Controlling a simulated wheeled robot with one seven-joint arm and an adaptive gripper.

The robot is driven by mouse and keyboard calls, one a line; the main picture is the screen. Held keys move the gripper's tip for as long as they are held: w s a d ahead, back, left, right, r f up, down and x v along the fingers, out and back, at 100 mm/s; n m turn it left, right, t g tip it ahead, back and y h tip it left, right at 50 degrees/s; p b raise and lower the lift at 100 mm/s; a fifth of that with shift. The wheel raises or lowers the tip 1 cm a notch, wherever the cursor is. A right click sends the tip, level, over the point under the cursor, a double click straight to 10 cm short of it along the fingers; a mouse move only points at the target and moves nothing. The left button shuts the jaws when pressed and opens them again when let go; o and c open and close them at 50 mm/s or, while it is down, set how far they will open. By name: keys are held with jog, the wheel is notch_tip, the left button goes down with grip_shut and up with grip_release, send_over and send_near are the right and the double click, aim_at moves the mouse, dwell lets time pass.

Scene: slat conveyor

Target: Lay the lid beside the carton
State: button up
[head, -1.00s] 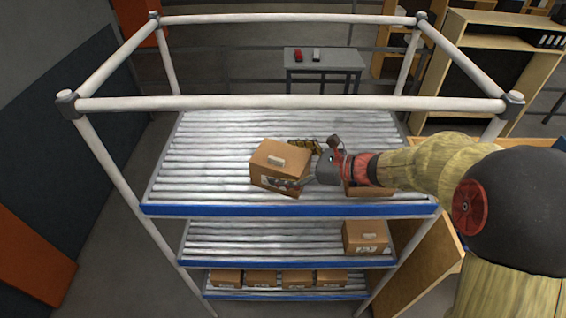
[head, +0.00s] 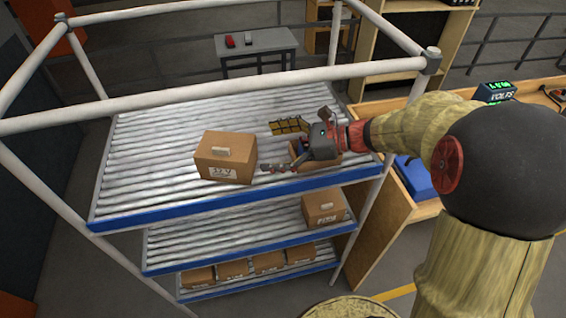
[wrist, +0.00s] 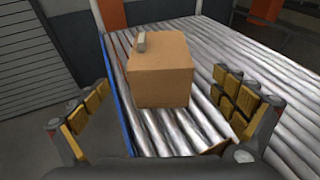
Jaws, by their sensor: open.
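A brown closed carton (head: 225,158) stands on the top slatted deck, left of my gripper, with a printed label on its front. Its top carries a small pale handle (head: 221,151); whether that top is a separate lid I cannot tell. In the wrist view the carton (wrist: 162,82) is upright ahead of my fingers, its handle at the top left. My gripper (head: 283,147) is open and empty, its fingers spread wide, clear of the carton on its right. A second brown box (head: 327,162), open-topped with dark contents, sits under my wrist and is partly hidden.
The top deck (head: 150,155) is free to the left of the carton, with a blue front edge (head: 240,200). White rails (head: 200,98) frame it above. Lower shelves hold more cartons (head: 323,207). A wooden bench with a meter (head: 494,92) stands at the right.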

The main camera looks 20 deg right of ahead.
jog(key=s+a+n+g+h, duration=0.3)
jog(key=s+n+g+h, duration=0.15)
jog(key=s+n, duration=0.8)
jog(key=s+d+r+n+t+h, duration=0.2)
jog(key=s+d+n+t+h, duration=0.2)
jog(key=s+d+n+h, duration=0.4)
jog(key=shift+s+d+r+n+h, duration=0.15)
jog(key=shift+s+d+n+h, duration=0.2)
jog(key=shift+s+d+n, duration=0.65)
jog(key=shift+w+a+n, duration=0.2)
jog(key=shift+w+n, duration=0.05)
jog(key=shift+w, duration=0.05)
notch_tip(320, 180, down, 14)
jog(key=b, duration=1.3)
jog(key=shift+r+b, duration=0.15)
jog(key=shift+b, duration=0.2)
jog(key=shift+c, duration=0.3)
